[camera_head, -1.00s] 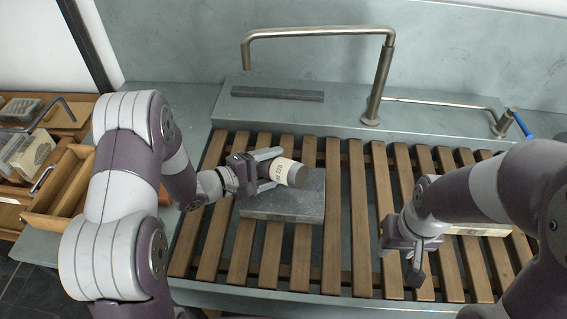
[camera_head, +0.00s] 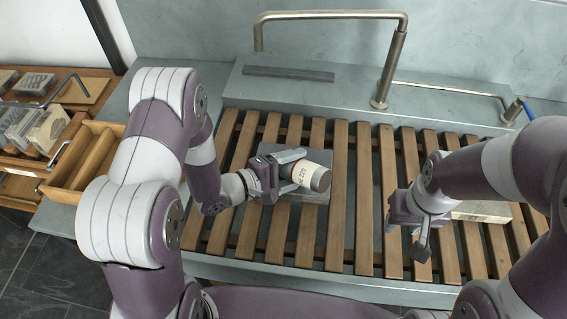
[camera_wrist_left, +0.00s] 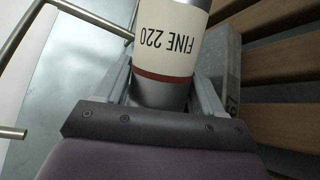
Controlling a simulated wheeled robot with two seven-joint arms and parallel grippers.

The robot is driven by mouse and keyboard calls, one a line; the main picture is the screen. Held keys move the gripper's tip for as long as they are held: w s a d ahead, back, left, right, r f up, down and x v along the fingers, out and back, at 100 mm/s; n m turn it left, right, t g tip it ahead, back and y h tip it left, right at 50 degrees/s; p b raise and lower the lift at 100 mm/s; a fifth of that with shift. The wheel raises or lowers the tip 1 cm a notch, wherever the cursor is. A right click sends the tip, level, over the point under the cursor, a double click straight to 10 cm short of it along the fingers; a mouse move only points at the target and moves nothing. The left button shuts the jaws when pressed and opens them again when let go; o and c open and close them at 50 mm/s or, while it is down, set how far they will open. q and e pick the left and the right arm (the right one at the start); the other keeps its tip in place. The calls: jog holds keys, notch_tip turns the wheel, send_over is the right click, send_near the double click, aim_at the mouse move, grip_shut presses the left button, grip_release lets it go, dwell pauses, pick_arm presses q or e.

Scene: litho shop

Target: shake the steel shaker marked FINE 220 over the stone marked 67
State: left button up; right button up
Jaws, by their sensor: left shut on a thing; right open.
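My left gripper (camera_head: 284,178) is shut around the steel shaker (camera_head: 313,176), which has a white label and a dark red band. In the left wrist view the label on the shaker (camera_wrist_left: 168,45) reads FINE 220. The shaker is tilted well over, close to lying flat, above a grey stone slab (camera_head: 268,150) on the slatted rack. The shaker and gripper hide much of the stone. My right gripper (camera_head: 405,240) is open and empty over the rack's right half.
A second, paler stone (camera_head: 482,211) lies partly behind my right arm. A dark bar (camera_head: 289,74) rests on the back ledge. A bent metal pipe (camera_head: 391,65) rises behind the wooden slats (camera_head: 336,225). A wooden drawer unit (camera_head: 85,160) stands at left.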

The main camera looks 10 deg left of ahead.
pick_arm(q)
jog(key=shift+d+p, duration=0.4)
jog(key=shift+d, duration=3.05)
